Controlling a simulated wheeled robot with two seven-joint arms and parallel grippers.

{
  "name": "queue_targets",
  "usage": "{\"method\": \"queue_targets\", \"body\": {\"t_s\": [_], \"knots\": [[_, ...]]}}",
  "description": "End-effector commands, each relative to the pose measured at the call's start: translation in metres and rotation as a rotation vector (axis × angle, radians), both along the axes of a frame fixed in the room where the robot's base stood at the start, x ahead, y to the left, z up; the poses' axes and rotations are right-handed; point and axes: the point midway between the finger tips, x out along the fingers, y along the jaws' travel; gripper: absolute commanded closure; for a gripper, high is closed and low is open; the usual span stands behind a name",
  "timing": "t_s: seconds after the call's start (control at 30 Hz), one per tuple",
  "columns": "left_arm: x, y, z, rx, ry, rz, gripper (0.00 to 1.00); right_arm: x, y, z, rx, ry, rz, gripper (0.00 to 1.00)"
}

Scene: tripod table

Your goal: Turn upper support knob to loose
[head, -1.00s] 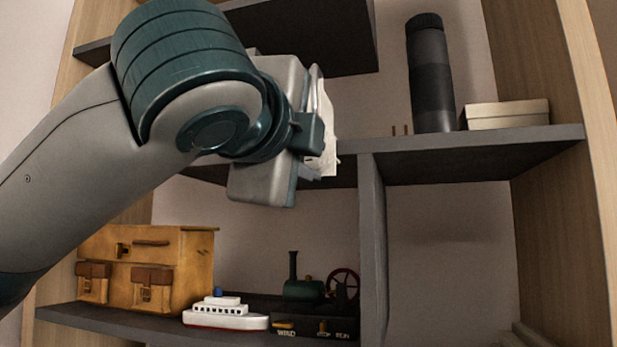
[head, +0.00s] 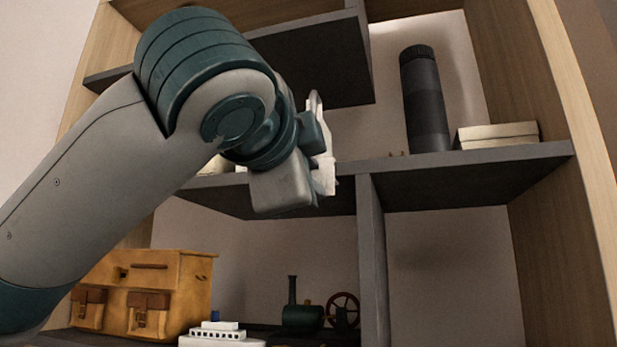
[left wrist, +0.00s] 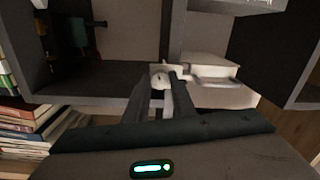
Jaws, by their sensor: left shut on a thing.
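My left gripper (head: 318,150) is in the upper middle of the head view, in front of the shelf. I cannot tell for sure whether this part is the upper support knob. In the head view a white, ragged-edged piece (head: 325,174) shows at the fingertips, mostly hidden by the gripper. No tripod table or knob marking can be made out. My right gripper is not in view.
Grey shelf boards (head: 470,170) surround the gripper. A dark cylinder (head: 425,100) and a cream box (head: 497,135) stand at right. Below are a yellow satchel-like case (head: 160,290), a toy ship (head: 218,336) and a toy steam engine (head: 302,317). Books (left wrist: 30,125) lie at left in the wrist view.

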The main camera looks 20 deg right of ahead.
Motion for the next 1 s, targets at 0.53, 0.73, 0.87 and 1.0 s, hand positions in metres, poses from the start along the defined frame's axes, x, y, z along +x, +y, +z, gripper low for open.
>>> {"method": "queue_targets", "body": {"t_s": [0.53,0.73,0.87,1.0], "knots": [[0.000,0.000,0.000,-0.001,-0.001,0.000,0.58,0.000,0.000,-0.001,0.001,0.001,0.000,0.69],[-0.006,0.004,0.000,-0.001,-0.001,0.000,0.58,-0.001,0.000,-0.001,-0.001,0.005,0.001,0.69],[-0.018,0.011,-0.001,-0.001,-0.003,-0.001,0.58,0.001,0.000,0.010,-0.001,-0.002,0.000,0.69],[-0.036,0.023,-0.003,0.000,-0.004,0.000,0.58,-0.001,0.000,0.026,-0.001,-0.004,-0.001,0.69]]}}
